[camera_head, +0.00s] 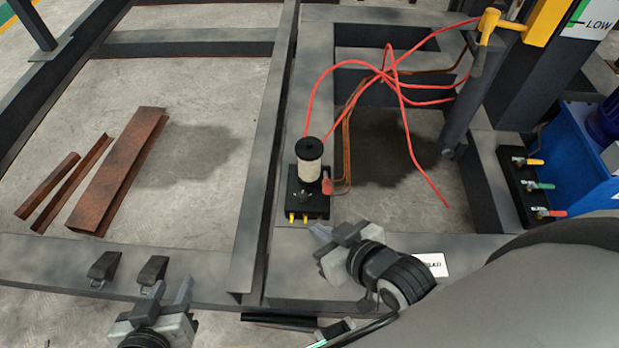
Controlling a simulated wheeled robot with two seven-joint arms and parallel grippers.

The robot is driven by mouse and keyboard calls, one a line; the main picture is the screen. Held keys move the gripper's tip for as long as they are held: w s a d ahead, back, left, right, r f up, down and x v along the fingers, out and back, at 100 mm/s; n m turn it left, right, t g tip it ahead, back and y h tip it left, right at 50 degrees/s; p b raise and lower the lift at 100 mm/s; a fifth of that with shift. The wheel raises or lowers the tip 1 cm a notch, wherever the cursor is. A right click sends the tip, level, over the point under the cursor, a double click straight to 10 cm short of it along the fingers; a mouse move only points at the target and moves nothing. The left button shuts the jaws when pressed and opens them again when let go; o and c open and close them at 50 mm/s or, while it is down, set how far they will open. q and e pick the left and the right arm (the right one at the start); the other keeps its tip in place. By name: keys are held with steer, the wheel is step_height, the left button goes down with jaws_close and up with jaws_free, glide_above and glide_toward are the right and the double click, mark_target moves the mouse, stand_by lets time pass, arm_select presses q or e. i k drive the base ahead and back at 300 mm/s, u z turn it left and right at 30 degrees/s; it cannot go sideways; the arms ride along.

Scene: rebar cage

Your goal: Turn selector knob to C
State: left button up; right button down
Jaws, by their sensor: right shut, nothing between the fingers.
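A black box (309,206) stands on the grey steel frame near the middle. A small dark knob-like part (304,196) shows on its top; its pointer and any letter marks are too small to read. A pale cylinder with a black cap (310,160) rises behind that part. My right gripper (322,234) is shut and empty, just in front of the box and a little to its right, apart from the knob-like part. My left gripper (167,291) is open and empty at the lower left, in front of the frame's front beam.
Red hoses (400,100) loop behind and right of the box. A valve block (526,190) is at the right. Rusty steel pieces (120,170) lie left.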

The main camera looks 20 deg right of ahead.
mark_target(303, 197)
steer(key=u, duration=1.4)
steer(key=k, duration=0.8)
steer(key=z, duration=0.5)
steer(key=i, duration=0.4)
steer(key=z, duration=0.1)
